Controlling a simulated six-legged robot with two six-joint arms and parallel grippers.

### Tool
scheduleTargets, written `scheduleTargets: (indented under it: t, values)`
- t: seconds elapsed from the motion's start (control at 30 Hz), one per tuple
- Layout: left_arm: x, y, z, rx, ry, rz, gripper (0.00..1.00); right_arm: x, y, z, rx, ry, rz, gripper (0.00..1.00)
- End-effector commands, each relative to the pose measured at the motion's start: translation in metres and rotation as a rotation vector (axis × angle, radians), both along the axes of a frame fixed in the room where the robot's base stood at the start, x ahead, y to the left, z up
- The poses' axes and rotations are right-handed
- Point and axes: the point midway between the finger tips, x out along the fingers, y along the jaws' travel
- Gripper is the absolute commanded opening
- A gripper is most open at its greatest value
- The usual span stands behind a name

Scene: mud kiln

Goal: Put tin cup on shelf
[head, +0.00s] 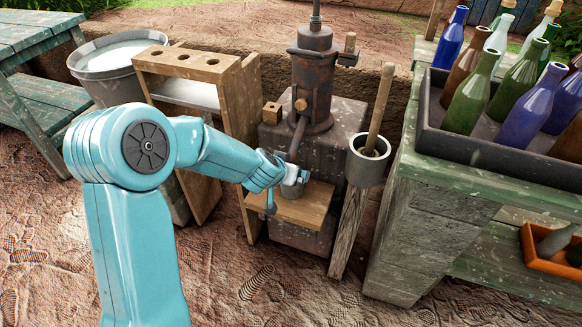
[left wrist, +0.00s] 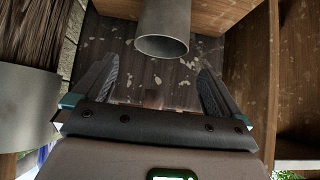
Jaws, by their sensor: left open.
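A grey tin cup (head: 291,191) stands upright on a small wooden ledge (head: 312,208) in front of the rusty pump (head: 316,75). My left gripper (head: 294,178) is at the cup, partly covering it in the head view. In the left wrist view the cup (left wrist: 163,28) appears inverted, its round mouth toward me, just beyond the open fingers (left wrist: 158,70). The fingers do not visibly touch it. A wooden rack (head: 188,63) with round holes in its top stands left of the pump. My right gripper is not in view.
A post carries a grey container (head: 367,163) with a wooden handle, close right of the ledge. Bottles stand in a dark tray (head: 470,152) on the green table (head: 430,200). A bucket (head: 115,85) stands behind left. Muddy ground in front is open.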

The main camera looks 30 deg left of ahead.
Motion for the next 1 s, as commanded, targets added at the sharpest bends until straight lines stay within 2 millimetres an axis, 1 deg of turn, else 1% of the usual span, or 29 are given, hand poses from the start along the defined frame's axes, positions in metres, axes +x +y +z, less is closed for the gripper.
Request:
scheduleTargets:
  t: [0.03,0.1,0.27,0.43,0.5,0.57,0.63,0.67,0.7,0.77,0.8,0.87,0.9,0.97,1.0]
  values:
    - [-0.009,-0.002,0.016,0.002,-0.001,-0.001,0.99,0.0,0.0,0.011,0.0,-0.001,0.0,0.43]
    - [-0.02,-0.005,0.026,0.0,-0.001,-0.001,0.99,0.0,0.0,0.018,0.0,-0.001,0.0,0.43]
    - [-0.039,-0.009,0.044,0.001,-0.001,-0.001,0.99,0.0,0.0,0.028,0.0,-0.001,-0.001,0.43]
    - [-0.048,-0.012,0.05,0.001,0.0,-0.001,0.99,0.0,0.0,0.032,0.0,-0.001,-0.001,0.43]
    - [-0.05,-0.012,0.05,0.0,0.001,-0.001,0.99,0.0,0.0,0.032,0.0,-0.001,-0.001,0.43]
    - [-0.05,-0.015,0.045,-0.006,0.01,-0.005,0.99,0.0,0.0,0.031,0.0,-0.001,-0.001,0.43]
    - [-0.054,-0.028,0.023,-0.031,0.049,-0.025,0.99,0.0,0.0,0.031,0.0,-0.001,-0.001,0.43]
    - [-0.058,-0.038,0.008,-0.051,0.077,-0.038,0.99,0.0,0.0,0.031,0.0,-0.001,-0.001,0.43]
    - [-0.066,-0.055,-0.016,-0.084,0.125,-0.058,0.99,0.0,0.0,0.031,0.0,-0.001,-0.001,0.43]
    - [-0.085,-0.086,-0.058,-0.147,0.213,-0.092,0.99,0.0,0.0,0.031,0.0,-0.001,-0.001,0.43]
    - [-0.102,-0.108,-0.086,-0.192,0.278,-0.115,0.99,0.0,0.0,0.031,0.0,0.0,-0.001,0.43]
    - [-0.132,-0.139,-0.121,-0.26,0.375,-0.144,0.99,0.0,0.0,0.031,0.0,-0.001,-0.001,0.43]
    - [-0.153,-0.158,-0.141,-0.303,0.438,-0.159,0.99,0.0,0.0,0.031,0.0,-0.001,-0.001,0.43]
    - [-0.185,-0.183,-0.164,-0.363,0.527,-0.175,0.99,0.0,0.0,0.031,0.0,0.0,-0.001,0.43]
    - [-0.205,-0.196,-0.175,-0.396,0.578,-0.183,0.99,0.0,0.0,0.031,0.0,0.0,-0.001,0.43]
